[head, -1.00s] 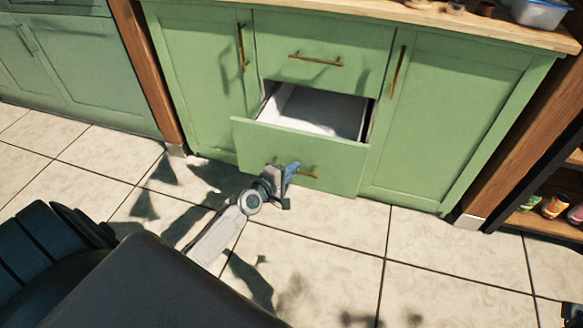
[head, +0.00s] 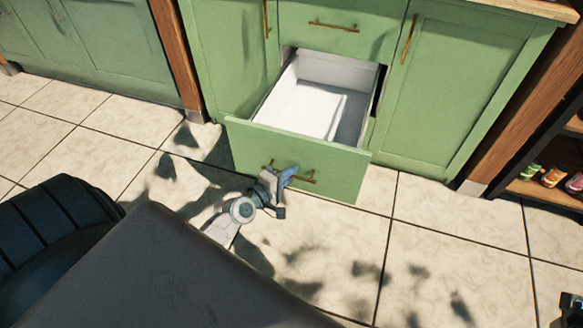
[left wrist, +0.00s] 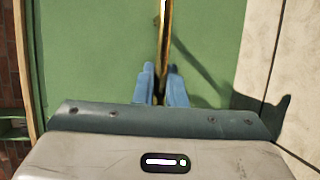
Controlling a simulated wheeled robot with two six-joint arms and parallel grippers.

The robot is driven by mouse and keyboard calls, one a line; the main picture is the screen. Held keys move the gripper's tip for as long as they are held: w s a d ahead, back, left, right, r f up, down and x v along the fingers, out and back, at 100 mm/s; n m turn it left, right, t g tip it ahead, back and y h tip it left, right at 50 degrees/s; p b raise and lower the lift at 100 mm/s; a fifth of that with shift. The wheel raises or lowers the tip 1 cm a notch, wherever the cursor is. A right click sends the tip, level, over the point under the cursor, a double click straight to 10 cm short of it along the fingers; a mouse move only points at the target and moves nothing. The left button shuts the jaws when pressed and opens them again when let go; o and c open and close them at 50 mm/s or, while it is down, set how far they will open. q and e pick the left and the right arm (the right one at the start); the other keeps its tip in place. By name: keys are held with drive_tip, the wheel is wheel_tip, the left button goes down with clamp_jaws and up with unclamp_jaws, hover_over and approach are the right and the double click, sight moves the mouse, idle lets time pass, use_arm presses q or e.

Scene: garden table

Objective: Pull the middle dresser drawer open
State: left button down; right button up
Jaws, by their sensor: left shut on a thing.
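The green cabinet (head: 436,100) has a drawer (head: 240,143) below an upper, closed drawer front (head: 350,43). The lower drawer is pulled far out, and its white inside (head: 305,103) looks empty. My left gripper (head: 285,176) is at its front, shut on the brass bar handle (head: 307,181), left of the handle's middle. In the left wrist view, the blue fingers (left wrist: 160,90) sit on both sides of the brass bar (left wrist: 164,35), against the green front (left wrist: 95,55). A dark piece (head: 571,307) at the lower right edge seems to be part of my right gripper; its fingers are unclear.
Cabinet doors (head: 225,70) flank the drawers and are closed. The tiled floor (head: 440,235) before the cabinet is clear.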

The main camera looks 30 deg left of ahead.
use_arm(q)
drive_tip(key=shift+s, duration=0.2)
drive_tip(key=c, duration=1.5)
unclamp_jaws()
drive_tip(key=v, duration=1.1)
drive_tip(key=shift+w, duration=0.1)
